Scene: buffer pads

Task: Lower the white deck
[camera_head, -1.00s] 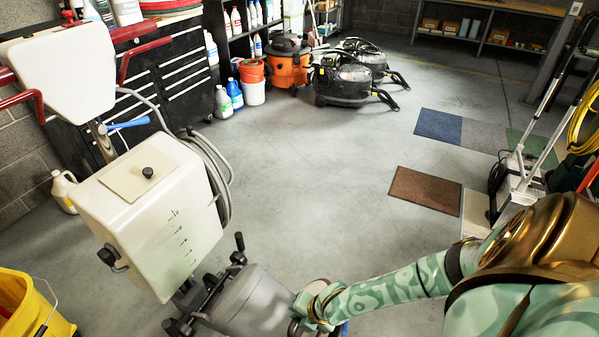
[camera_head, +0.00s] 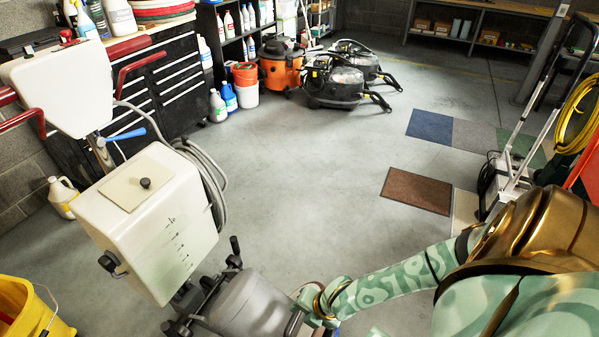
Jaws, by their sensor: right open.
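A floor machine stands at the left, with a white tank (camera_head: 165,245), a white upper panel (camera_head: 62,85) between red handles, and a blue lever (camera_head: 127,134). At its foot is a grey rounded housing (camera_head: 255,303) with black levers beside it. I cannot tell which part is the white deck. My right gripper (camera_head: 308,308) is low, at the right side of the grey housing, open. Its fingertips are partly hidden, and I cannot tell whether they touch the machine. My left gripper is not in view.
A yellow bucket (camera_head: 30,308) stands at bottom left and a pale jug (camera_head: 62,196) by the wall. Vacuums (camera_head: 335,82) and an orange bucket (camera_head: 245,73) stand at the back. Carpet tiles (camera_head: 417,190) lie at right. The middle floor is clear.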

